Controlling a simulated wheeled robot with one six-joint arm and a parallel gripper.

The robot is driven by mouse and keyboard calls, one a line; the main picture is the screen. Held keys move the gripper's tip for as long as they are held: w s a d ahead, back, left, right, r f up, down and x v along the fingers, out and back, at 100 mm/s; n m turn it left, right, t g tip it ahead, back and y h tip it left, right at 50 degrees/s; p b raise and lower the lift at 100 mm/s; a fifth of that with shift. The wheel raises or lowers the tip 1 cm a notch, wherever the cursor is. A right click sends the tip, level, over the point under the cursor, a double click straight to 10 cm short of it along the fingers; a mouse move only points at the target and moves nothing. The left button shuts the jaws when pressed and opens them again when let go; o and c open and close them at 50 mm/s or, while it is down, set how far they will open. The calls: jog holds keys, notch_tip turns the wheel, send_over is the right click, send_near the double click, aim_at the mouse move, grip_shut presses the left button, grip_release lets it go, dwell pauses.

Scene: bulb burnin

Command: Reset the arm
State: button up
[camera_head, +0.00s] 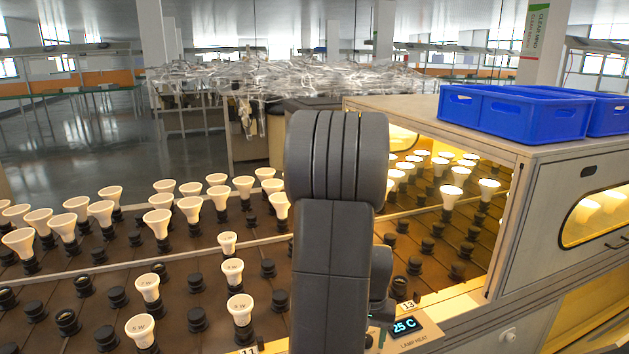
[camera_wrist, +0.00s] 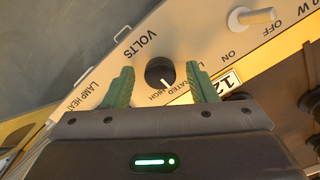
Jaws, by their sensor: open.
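My gripper (camera_wrist: 160,68) is open in the wrist view, its two green fingers spread with nothing held. A black knob (camera_wrist: 159,74) on the pale control panel (camera_wrist: 115,62) shows between the fingertips; I cannot tell whether they touch it. The knob's white mark is near the words RATED and HIGH, with VOLTS printed beside it.
A rack (camera_head: 220,270) with several white bulbs and black sockets spreads left of my arm. A wooden cabinet (camera_head: 440,118) with lit bulbs stands right, with blue crates (camera_head: 515,112) on top. A display (camera_head: 404,326) reads 25 C.

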jog(key=m+b, duration=0.1)
jog(key=m, duration=0.5)
notch_tip(320, 180, up, 14)
jog(key=p, duration=0.2)
jog(key=shift+p, duration=0.3)
jog(key=shift+f, duration=0.1)
